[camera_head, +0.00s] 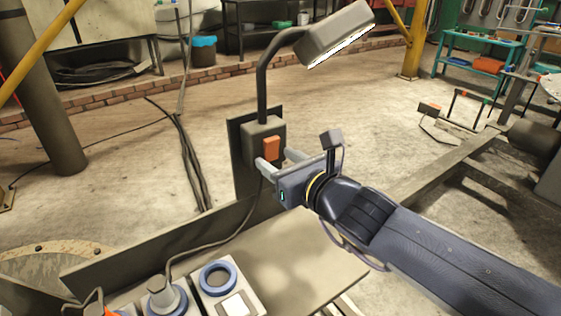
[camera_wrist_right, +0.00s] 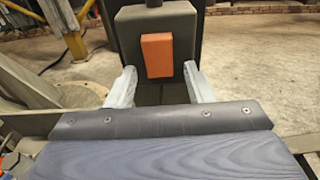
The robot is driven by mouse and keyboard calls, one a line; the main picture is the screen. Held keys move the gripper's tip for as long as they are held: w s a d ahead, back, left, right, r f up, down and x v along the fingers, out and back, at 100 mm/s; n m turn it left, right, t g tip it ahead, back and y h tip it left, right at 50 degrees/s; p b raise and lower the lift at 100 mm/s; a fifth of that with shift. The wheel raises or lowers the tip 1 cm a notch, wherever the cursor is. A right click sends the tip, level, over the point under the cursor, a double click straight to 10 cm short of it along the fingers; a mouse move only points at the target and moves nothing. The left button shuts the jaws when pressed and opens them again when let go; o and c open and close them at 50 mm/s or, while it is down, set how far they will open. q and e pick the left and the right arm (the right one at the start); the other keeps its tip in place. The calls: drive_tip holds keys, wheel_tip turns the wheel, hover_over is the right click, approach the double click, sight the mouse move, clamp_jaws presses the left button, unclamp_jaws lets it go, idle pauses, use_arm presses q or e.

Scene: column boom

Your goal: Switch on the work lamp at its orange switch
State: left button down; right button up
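The work lamp has a grey box head (camera_head: 337,32) on a dark bent pole. A pale strip shows along the head's lower edge; I cannot tell whether it is lit. The pole rises from a grey switch box (camera_head: 256,133) on a dark upright plate. The orange switch (camera_head: 271,147) is on the box's front and shows whole in the right wrist view (camera_wrist_right: 157,55). My right gripper (camera_head: 280,164) is open and empty in front of the box, its pale fingers (camera_wrist_right: 160,88) spread wider than the switch, tips near the switch's lower edge. Contact cannot be told.
A bench panel with a blue-ringed socket (camera_head: 217,277) and a plugged-in cable (camera_head: 160,290) lies below. A dark upright rail (camera_head: 160,250) runs behind it. Open concrete floor (camera_head: 110,180) lies beyond, with a thick column (camera_head: 40,90) at the left.

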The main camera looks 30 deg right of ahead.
drive_tip(key=s+r+p, duration=0.1)
drive_tip(key=s+p, duration=0.4)
drive_tip(key=s, duration=0.2)
drive_tip(key=shift+s+d+p, duration=0.3)
drive_tip(key=shift+s+p, duration=0.1)
idle(0.4)
